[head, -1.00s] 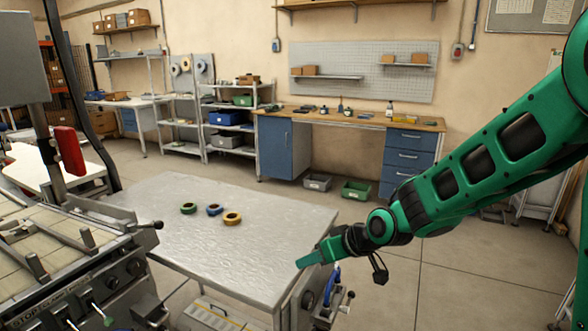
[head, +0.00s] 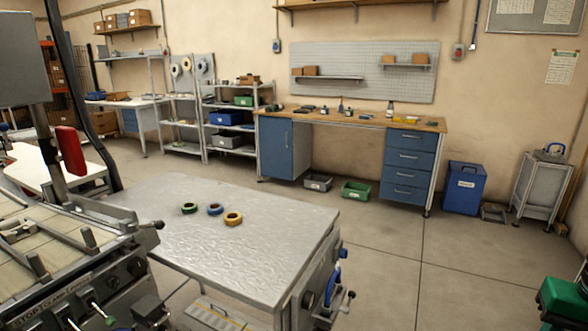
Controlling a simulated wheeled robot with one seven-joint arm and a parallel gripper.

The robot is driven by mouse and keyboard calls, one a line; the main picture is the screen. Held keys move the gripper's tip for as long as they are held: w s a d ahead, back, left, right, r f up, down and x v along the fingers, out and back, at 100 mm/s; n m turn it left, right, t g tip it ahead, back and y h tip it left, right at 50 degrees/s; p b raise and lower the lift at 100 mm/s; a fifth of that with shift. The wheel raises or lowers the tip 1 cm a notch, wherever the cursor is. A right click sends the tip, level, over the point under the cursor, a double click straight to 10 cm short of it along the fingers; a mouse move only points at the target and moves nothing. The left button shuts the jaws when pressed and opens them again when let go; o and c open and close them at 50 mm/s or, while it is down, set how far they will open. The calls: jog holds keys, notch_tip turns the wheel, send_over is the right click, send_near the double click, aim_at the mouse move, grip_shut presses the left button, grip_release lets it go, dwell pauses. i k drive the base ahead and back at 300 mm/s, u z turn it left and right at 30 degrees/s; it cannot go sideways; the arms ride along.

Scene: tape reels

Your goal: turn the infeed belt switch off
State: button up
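The machine (head: 75,245) with a belt-like top stands at the lower left. Its sloped front panel (head: 95,290) carries knobs and small levers, and lettering that starts with "STOP". One lever has a green tip (head: 108,319). I cannot tell which control is the infeed belt switch, or its position. The metal table (head: 265,215) beside the machine has a knob and a blue-and-metal fitting (head: 337,277) at its right end.
A green tape reel (head: 189,208), a blue reel (head: 215,209) and a yellow reel (head: 233,219) lie on the table. A workbench (head: 350,118) and a blue bin (head: 465,188) stand at the back. The floor right of the table is clear.

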aim_at(113, 281)
jog(key=u, duration=1.3)
